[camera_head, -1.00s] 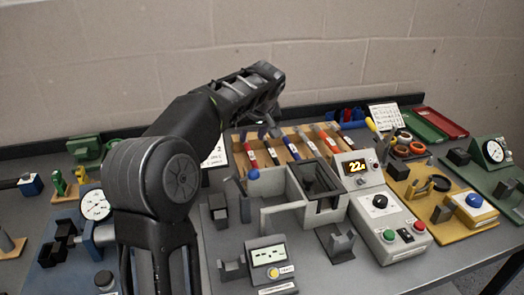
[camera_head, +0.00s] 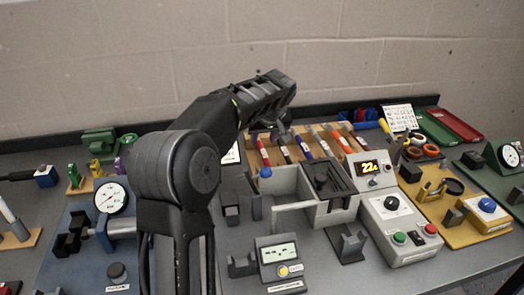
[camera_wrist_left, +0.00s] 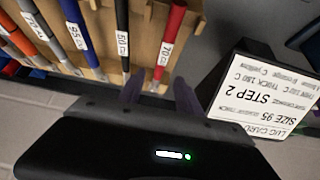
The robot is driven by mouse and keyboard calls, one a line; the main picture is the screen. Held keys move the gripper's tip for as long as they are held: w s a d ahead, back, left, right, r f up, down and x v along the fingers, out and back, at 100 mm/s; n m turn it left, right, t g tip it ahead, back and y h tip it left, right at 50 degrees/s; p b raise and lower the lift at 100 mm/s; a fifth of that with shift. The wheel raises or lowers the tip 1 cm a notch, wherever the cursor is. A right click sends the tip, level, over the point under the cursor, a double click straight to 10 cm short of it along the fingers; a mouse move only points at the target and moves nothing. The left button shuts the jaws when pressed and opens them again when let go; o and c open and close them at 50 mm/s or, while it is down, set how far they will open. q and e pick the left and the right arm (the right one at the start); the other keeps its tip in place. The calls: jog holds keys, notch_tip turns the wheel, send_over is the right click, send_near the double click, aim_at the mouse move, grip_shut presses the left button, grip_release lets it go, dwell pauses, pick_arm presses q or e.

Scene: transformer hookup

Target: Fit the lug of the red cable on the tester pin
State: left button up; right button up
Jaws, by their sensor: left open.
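The red cable (camera_head: 263,152) lies at the left end of a wooden rack (camera_head: 250,134). In the left wrist view the red cable (camera_wrist_left: 171,45) carries a label reading 70. My left gripper (camera_head: 284,136) hangs over the back of the rack, close to the red and black cables. I cannot make out the cable's lug. I cannot tell which part is the tester pin. My right gripper is not in view.
Black (camera_head: 284,153), blue (camera_head: 304,147) and other cables share the rack. A step card (camera_wrist_left: 258,95) stands beside it. In front are a grey open box (camera_head: 285,180), a heater-like unit reading 22 (camera_head: 370,169), a button box (camera_head: 398,232) and a small display meter (camera_head: 279,262).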

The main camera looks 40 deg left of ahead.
aim_at(262, 146)
pick_arm(q)
jog(key=p+x, duration=0.1)
jog(key=x, duration=0.3)
jog(key=shift+w+f, duration=0.1)
jog(key=shift+f, duration=0.25)
jog(key=shift+c, duration=0.4)
grip_shut()
dwell(0.4)
